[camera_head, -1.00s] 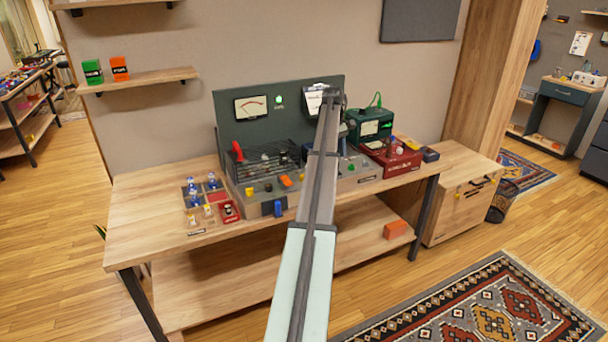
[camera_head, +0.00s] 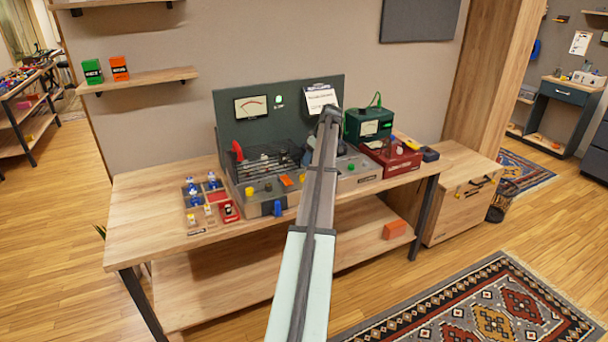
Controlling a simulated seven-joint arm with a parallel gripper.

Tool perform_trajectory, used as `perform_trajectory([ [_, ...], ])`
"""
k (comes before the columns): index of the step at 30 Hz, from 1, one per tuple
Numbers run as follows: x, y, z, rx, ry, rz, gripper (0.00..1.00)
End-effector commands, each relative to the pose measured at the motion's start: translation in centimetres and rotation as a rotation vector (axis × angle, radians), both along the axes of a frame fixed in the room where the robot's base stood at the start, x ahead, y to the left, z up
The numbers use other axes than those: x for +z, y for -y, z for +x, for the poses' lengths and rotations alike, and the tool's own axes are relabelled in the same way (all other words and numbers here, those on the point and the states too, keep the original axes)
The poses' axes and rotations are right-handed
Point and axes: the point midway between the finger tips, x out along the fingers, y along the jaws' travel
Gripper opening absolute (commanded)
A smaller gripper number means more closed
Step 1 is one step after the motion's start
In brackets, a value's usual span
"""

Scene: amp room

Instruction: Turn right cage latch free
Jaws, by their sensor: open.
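The cage (camera_head: 268,160) is a dark wire guard on the grey amp chassis (camera_head: 262,190), in front of a dark green panel (camera_head: 232,122). A red handle (camera_head: 238,150) stands at its left end. The cage's right end lies behind my arm, and I cannot make out the right latch. My arm reaches up from the bottom middle to the right end of the cage. My gripper (camera_head: 312,153) is at its far end, mostly hidden by the arm, with a grey-blue part showing on the left. It is open; I see nothing held, and cannot tell whether it touches anything.
A green box (camera_head: 368,124) and a red box (camera_head: 392,160) stand to the right on the bench. A tray of tubes (camera_head: 208,205) sits at the left. A white clipboard sheet (camera_head: 320,97) hangs on the panel. The bench's front left (camera_head: 140,230) is clear.

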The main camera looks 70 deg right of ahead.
Motion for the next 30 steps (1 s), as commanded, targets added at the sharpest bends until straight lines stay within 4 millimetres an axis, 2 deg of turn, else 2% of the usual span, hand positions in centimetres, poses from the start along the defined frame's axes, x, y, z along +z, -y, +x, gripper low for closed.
perform_trajectory([
  [3, -2.2, 0.2, 0.8, 0.0, -0.001, 0.001, 0.55],
  [9, -5.2, 0.6, 2.0, -0.001, -0.002, 0.002, 0.55],
  [15, -7.5, 0.8, 3.0, -0.001, -0.002, 0.002, 0.55],
  [21, -8.5, 0.9, 3.4, -0.001, -0.001, 0.001, 0.55],
  [30, -8.6, 1.0, 3.4, -0.001, -0.001, 0.001, 0.55],
])
